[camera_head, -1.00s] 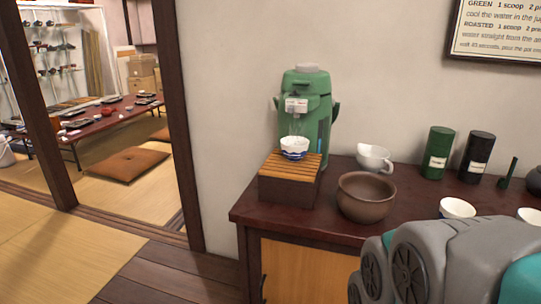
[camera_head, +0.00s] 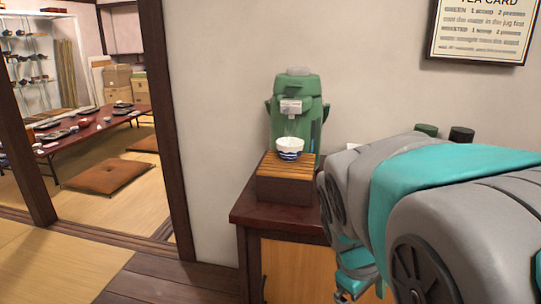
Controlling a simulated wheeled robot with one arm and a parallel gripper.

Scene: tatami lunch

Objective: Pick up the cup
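A white cup with a blue pattern (camera_head: 290,148) stands upright on the slatted top of a wooden stand (camera_head: 283,190). It sits under the spout of a green hot-water dispenser (camera_head: 296,106). My arm fills the right side of the view, and its lower teal-and-grey end hangs in front of the counter, to the right of and below the cup. My gripper's fingertips cannot be made out, so whether it is open or shut does not show.
The dark counter (camera_head: 250,204) carries the stand; my arm hides most of its right part. Tops of a green canister (camera_head: 426,130) and a black canister (camera_head: 462,134) show above my arm. A dark door post stands left of the counter. A low table (camera_head: 92,131) and cushions lie beyond.

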